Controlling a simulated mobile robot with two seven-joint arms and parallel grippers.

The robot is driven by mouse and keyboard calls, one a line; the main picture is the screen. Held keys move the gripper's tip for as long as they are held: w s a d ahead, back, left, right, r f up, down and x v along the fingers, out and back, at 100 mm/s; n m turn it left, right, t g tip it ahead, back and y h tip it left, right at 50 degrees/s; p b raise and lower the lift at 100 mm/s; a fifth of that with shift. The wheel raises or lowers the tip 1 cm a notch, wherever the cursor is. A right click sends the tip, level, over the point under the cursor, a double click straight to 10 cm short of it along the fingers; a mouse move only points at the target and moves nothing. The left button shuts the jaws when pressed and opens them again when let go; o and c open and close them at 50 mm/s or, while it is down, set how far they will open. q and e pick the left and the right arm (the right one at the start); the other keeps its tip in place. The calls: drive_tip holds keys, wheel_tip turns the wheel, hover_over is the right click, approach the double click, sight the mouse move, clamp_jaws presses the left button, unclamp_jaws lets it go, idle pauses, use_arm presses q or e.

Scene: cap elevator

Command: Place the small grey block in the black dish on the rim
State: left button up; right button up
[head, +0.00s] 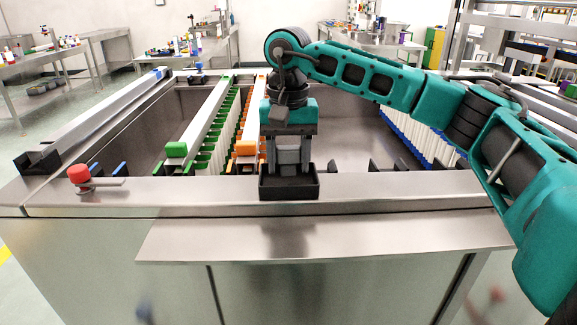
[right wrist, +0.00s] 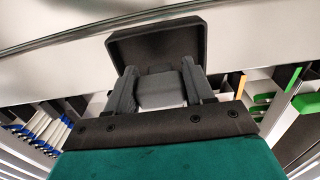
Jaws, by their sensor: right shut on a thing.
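The small grey block (head: 289,151) is between the fingers of my right gripper (head: 289,163), which is shut on it. The block also shows between the fingers in the right wrist view (right wrist: 160,90). The black dish (head: 289,188) sits on the front metal rim, in the middle of the head view. The gripper points down, with its fingertips and the block's lower end at the dish opening. In the right wrist view the dish (right wrist: 158,42) lies just beyond the fingertips. Whether the block touches the dish floor cannot be told. My left gripper is not in view.
The metal rim (head: 380,185) is clear right of the dish. A red knob (head: 79,174) stands on it at left, and a black holder (head: 37,162) at far left. Behind are open basins with green-ended (head: 176,149) and orange-ended (head: 245,147) rails.

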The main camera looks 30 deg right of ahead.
sight(288, 149)
drive_tip(key=shift+f, duration=0.75)
drive_tip(key=shift+f, duration=0.1)
drive_tip(key=o, duration=1.1)
wheel_tip(288, 149, up, 12)
drive_tip(key=shift+r+p, duration=0.1)
drive_tip(key=shift+p, duration=0.75)
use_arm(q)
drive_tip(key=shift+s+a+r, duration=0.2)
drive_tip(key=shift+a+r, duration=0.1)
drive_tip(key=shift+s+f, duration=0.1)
